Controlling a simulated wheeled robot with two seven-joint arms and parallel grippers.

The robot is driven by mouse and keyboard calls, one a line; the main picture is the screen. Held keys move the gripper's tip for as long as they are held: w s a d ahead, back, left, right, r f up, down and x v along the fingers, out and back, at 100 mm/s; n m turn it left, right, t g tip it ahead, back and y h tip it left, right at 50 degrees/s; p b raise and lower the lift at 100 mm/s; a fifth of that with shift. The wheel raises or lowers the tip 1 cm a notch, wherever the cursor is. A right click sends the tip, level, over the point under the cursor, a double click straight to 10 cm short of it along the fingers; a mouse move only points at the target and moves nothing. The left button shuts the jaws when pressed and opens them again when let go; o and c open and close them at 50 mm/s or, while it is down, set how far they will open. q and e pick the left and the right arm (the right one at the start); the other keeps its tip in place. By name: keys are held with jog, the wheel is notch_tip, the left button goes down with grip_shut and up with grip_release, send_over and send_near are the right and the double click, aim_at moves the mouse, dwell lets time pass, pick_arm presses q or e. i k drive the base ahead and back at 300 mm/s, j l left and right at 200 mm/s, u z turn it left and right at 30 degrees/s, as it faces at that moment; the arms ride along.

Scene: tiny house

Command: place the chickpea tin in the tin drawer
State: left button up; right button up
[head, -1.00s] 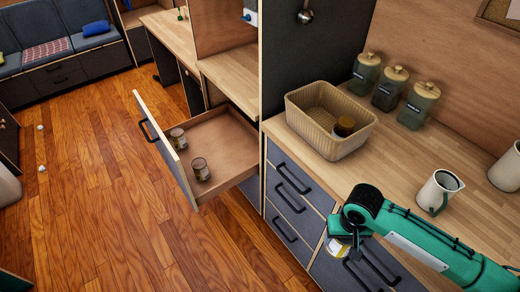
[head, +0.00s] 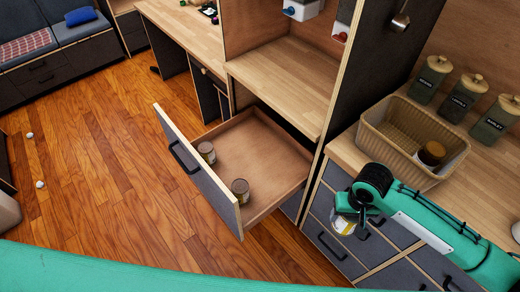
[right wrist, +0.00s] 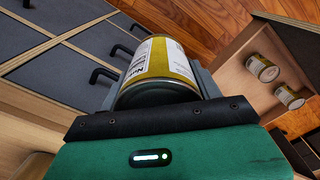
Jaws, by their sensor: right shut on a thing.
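My right gripper (head: 350,212) is shut on a tin (head: 340,226), held in the air in front of the dark drawer fronts below the counter. In the right wrist view the tin (right wrist: 161,62) has a yellow and white label; its wording is too partial to read as chickpea. The open wooden drawer (head: 265,155) lies left of the gripper, with a gap between. Two tins stand in it near its front panel, one farther back (head: 206,152) and one nearer (head: 240,190). My left gripper is not in view.
A ribbed basket (head: 395,150) with a dark jar stands on the counter, with several labelled canisters (head: 465,92) behind it. Closed drawers with black handles (head: 332,245) are beside the right gripper.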

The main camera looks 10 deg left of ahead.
aim_at(226, 180)
jog(key=i+j, duration=0.15)
jog(key=j, duration=0.2)
jog(key=i+j+z, duration=0.1)
jog(key=j, duration=0.25)
jog(key=i+j+z, duration=0.1)
jog(key=j, duration=0.3)
jog(key=i+j, duration=0.25)
jog(key=j, duration=0.15)
jog(key=i+j+z, duration=0.1)
jog(key=j, duration=0.25)
jog(key=i+j, duration=0.15)
jog(key=j, duration=0.25)
jog(key=z, duration=0.05)
